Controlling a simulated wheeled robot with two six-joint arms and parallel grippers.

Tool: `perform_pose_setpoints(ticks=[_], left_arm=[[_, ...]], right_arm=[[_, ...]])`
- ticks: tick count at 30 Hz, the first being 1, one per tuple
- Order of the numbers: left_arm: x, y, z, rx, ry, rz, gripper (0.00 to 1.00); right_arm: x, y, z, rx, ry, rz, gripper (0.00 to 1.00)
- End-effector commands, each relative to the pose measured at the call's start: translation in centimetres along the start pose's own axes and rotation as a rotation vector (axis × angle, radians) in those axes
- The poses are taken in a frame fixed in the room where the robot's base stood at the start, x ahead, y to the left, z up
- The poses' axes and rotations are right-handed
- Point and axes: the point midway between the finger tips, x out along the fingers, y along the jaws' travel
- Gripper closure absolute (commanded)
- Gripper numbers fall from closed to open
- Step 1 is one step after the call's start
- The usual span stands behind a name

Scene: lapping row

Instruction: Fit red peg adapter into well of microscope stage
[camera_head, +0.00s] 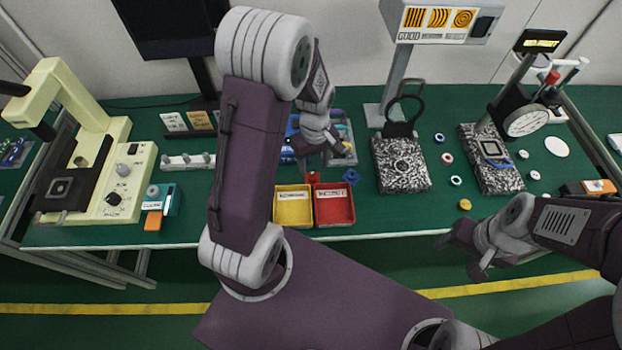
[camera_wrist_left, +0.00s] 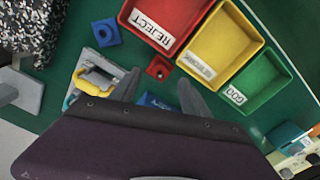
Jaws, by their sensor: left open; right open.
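The small red peg adapter (camera_head: 313,178) stands on the green bench just behind the red bin. In the left wrist view the red adapter (camera_wrist_left: 158,68) lies just beyond and between my left fingertips, apparently untouched. My left gripper (camera_head: 322,152) is open above it, pointing down; its fingers (camera_wrist_left: 160,84) show in the wrist view. The cream microscope (camera_head: 115,165) stands at the far left. Its black stage (camera_head: 85,185) carries a square seat with a round well (camera_head: 59,188), which looks empty. My right gripper (camera_head: 462,252) is open and empty in front of the bench edge.
A blue block with a hole (camera_head: 350,177) sits right of the adapter. Yellow (camera_head: 293,207) and red (camera_head: 335,206) bins stand at the front; a green bin (camera_wrist_left: 262,82) shows in the wrist view. A white rack (camera_head: 188,162) and teal box (camera_head: 172,199) lie between bins and microscope.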

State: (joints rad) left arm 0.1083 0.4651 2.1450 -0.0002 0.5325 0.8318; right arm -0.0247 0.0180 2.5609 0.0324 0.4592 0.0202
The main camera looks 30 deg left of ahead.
Motion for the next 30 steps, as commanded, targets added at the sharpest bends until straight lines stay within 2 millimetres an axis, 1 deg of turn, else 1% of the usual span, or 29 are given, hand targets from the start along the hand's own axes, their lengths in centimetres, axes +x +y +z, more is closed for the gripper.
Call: perform_pose_setpoints(ticks=[1, 5, 7, 12, 14, 17, 22, 23, 24, 26, 27, 28, 30], left_arm=[[0.6, -0.1, 0.0, 0.0, -0.001, -0.002, 0.46], [0.8, 0.0, 0.0, 0.0, 0.0, 0.0, 0.46], [1.8, -0.2, -0.1, 0.0, -0.002, -0.002, 0.46], [4.9, -0.6, -0.3, 0.001, -0.002, -0.002, 0.46], [5.6, -0.5, -0.3, 0.001, -0.002, -0.002, 0.46], [5.9, -0.5, -0.4, 0.002, 0.0, 0.0, 0.46], [5.8, -0.5, -0.4, 0.002, 0.0, 0.001, 0.46], [5.8, -0.5, -0.4, 0.002, 0.0, 0.001, 0.54], [5.8, -0.5, -0.4, 0.002, 0.0, 0.001, 0.65], [5.8, -0.5, -0.4, 0.002, 0.0, 0.001, 0.82], [5.8, -0.5, -0.4, 0.002, 0.0, 0.001, 0.93], [5.8, -0.5, -0.4, 0.002, 0.0, 0.001, 1.0], [5.8, -0.5, -0.4, 0.001, 0.001, 0.001, 1.0]], right_arm=[[0.1, 0.0, 0.0, 0.0, 0.0, 0.0, 0.37], [0.1, 0.0, 0.0, 0.0, 0.0, 0.0, 0.37], [0.3, 0.0, 0.0, 0.0, 0.0, 0.0, 0.37], [0.8, 0.0, 0.1, 0.0, 0.0, 0.0, 0.37], [0.9, 0.0, 0.1, 0.0, 0.0, 0.0, 0.37], [0.8, 0.0, 0.1, 0.0, 0.0, 0.0, 0.37], [0.8, 0.0, 0.1, 0.0, 0.0, 0.0, 0.37], [0.8, 0.0, 0.1, 0.0, 0.0, 0.0, 0.37], [0.8, 0.0, 0.1, 0.0, 0.0, 0.0, 0.37], [0.8, 0.0, 0.1, 0.0, 0.0, 0.0, 0.37], [0.8, 0.0, 0.1, 0.0, 0.0, 0.0, 0.37], [0.8, 0.0, 0.1, 0.0, 0.0, 0.0, 0.37], [0.8, 0.0, 0.1, 0.0, 0.0, 0.0, 0.37]])
